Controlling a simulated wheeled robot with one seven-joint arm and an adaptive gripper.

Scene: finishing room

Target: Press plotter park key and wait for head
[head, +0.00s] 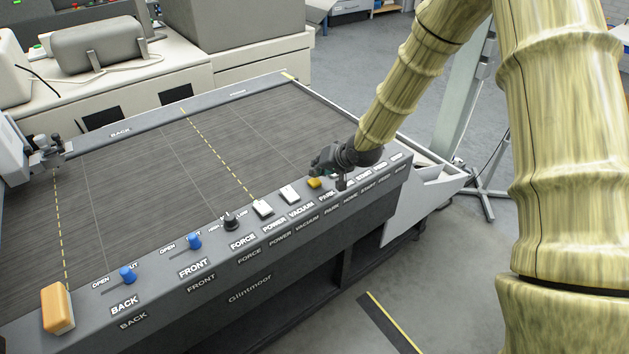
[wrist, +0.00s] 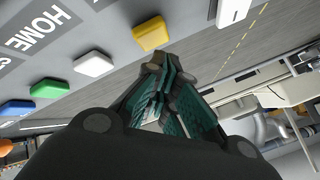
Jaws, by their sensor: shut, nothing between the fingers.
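The plotter park key (head: 315,183) is a small yellow key above the PARK label on the plotter's front control strip. In the wrist view the yellow key (wrist: 152,33) lies just beyond my fingertips. My gripper (head: 340,182) is shut and empty, pointing down over the strip just right of the yellow key. The wrist view shows its closed fingers (wrist: 160,82); I cannot tell whether they touch anything. The plotter head (head: 45,152) is at the left end of the bed. My gripper partly hides the keys right of PARK in the head view.
White keys for POWER (head: 263,207) and VACUUM (head: 289,195), a black FORCE knob (head: 231,221) and two blue levers (head: 194,240) line the strip. White (wrist: 94,63), green (wrist: 52,88) and blue keys sit close to my gripper. The dark bed (head: 150,190) is clear.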

